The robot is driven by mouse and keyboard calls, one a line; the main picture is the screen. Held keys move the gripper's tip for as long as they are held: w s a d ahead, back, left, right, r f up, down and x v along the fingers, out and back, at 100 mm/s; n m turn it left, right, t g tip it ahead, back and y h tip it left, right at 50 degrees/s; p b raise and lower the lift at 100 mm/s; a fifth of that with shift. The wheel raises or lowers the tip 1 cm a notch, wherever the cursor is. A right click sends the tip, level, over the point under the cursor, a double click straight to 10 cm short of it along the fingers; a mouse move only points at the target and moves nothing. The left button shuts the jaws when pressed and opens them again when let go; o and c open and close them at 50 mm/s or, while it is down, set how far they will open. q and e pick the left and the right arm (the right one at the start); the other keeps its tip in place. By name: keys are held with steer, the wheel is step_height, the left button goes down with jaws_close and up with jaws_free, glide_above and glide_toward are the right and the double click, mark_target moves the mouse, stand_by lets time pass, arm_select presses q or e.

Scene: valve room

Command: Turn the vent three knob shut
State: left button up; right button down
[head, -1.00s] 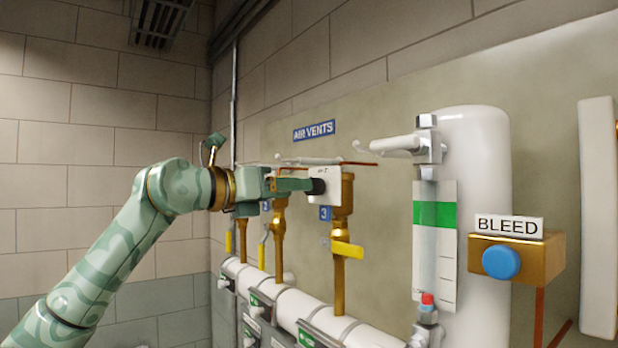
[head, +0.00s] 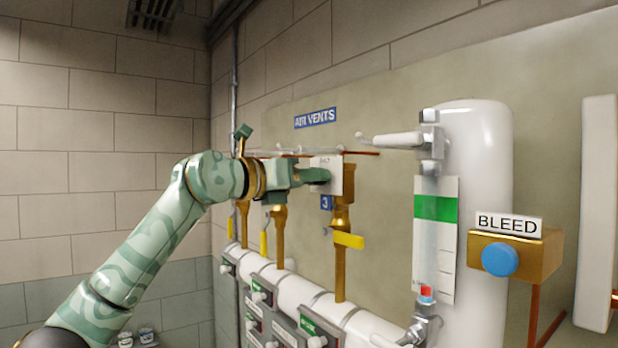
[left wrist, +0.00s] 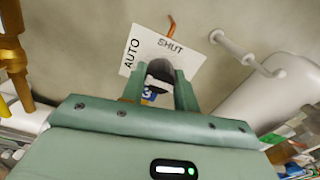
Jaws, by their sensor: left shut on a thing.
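The vent three knob (left wrist: 157,71) is dark and sits on a white plate (left wrist: 180,55) marked AUTO and SHUT. My left gripper (left wrist: 158,77) is shut on it, with one finger on each side in the left wrist view. The fingers partly hide the knob, and its pointing direction is hard to tell. In the head view my left gripper (head: 318,175) reaches in from the left against the plate (head: 333,172), which is on the brass vent above the blue 3 label (head: 326,202). The knob is hidden there. My right gripper is not in view.
A yellow lever (head: 349,241) is below vent three. Two more brass vents (head: 279,232) stand to the left along the white pipe (head: 292,292). A sight glass (head: 435,240), a white tank (head: 480,145) and the blue BLEED button (head: 500,260) are to the right.

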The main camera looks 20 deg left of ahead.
arm_select(q)
steer(key=shift+r, duration=0.1)
steer(key=shift+m+p, duration=1.75)
steer(key=shift+m, duration=7.15)
steer(key=o, duration=1)
steer(key=shift+c, duration=0.2)
